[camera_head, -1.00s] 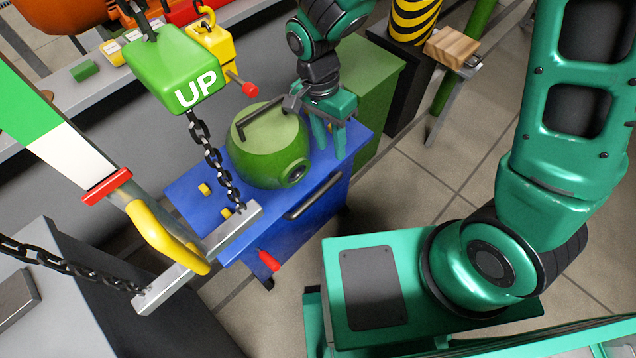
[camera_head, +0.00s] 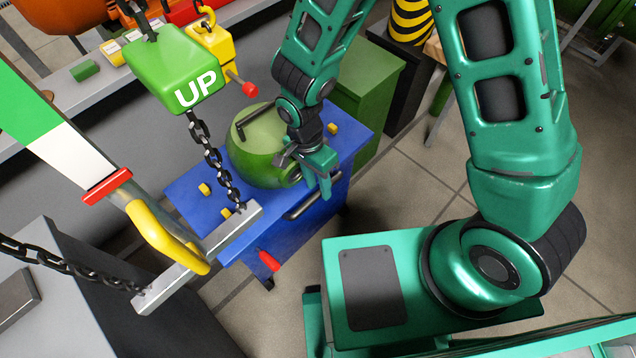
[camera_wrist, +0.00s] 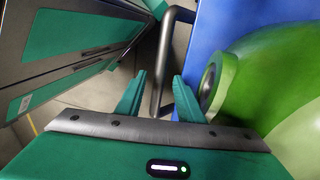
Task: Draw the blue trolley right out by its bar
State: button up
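The blue trolley (camera_head: 208,216) stands with a round green casing (camera_head: 256,150) on its top. Its dark bar (camera_head: 298,211) runs along the front side, partly hidden by my gripper in the head view. My gripper (camera_head: 326,188) hangs beside the bar's right end, fingers pointing down. In the wrist view my gripper (camera_wrist: 158,88) is open, and the bar (camera_wrist: 164,55) lies in line with the gap between the fingers. I cannot tell whether either finger touches the bar. The trolley's blue side (camera_wrist: 210,25) and the green casing (camera_wrist: 270,75) show at the right.
A green UP block (camera_head: 178,72) hangs on a chain with a metal beam (camera_head: 235,228) over the trolley's left corner. A red handle (camera_head: 269,260) sticks out low at the front. A green cabinet (camera_head: 365,95) stands behind.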

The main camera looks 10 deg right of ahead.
jog(key=shift+s+f, duration=0.1)
jog(key=shift+f, duration=0.3)
grip_shut()
